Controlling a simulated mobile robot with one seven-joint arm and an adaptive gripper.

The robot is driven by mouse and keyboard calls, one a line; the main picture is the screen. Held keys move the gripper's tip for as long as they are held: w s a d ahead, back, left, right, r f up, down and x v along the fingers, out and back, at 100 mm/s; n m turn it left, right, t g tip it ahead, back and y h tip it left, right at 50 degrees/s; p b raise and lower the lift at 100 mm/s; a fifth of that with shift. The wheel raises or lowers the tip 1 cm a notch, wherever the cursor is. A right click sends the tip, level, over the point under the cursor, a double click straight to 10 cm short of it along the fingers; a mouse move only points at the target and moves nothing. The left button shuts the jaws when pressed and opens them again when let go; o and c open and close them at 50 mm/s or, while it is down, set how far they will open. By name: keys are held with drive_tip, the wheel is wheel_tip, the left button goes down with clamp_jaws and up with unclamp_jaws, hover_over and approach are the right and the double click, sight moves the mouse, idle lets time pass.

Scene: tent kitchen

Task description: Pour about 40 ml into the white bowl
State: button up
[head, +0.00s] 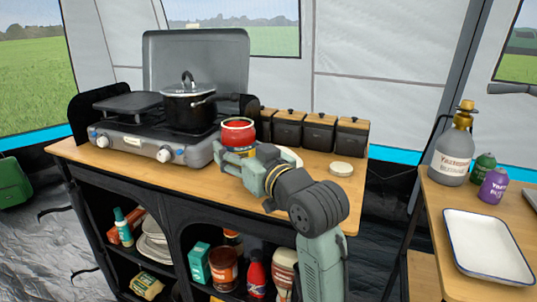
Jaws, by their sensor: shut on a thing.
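My gripper (238,155) is shut around a red round container (239,134), which looks upright at the front of the counter, just right of the stove. Its top shows a pale rim with red inside; whether this is an open mouth with contents cannot be told. Its lower part is hidden by my gripper, so I cannot tell if it touches the counter. A white curved edge, possibly the white bowl (293,156), shows just behind and right of my gripper. Most of it is hidden by my arm, and its inside cannot be seen.
Several dark canisters (288,131) line the counter's back. A small cream disc (341,168) lies right of my arm. A side table holds bottles and a white tray (487,246).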

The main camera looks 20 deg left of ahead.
drive_tip(key=shift+w+a+r, duration=0.1)
drive_tip(key=shift+w, duration=0.2)
drive_tip(key=shift+r+p, duration=0.2)
drive_tip(key=shift+p, duration=0.2)
drive_tip(key=shift+r+m+g+p, duration=0.15)
drive_tip(key=shift+m+g+p, duration=0.2)
drive_tip(key=shift+p, duration=0.3)
drive_tip(key=shift+w+r+m+p, duration=0.2)
drive_tip(key=shift+m+p, duration=0.35)
drive_tip(key=shift+p, duration=0.3)
drive_tip(key=m+p, duration=0.1)
drive_tip(key=w+m+g+p, duration=0.1)
drive_tip(key=p, duration=0.1)
drive_tip(key=shift+d+r+m+h+p, duration=0.1)
drive_tip(key=shift+d+m+h+p, duration=0.2)
drive_tip(key=shift+h, duration=0.1)
drive_tip(key=shift+w+d+m+g+p, duration=0.15)
drive_tip(key=shift+w+m+g+p, duration=0.2)
drive_tip(key=shift+m+p, duration=0.45)
drive_tip(key=shift+w, duration=0.1)
drive_tip(key=shift+m+p, duration=0.5)
drive_tip(key=shift+p, duration=0.2)
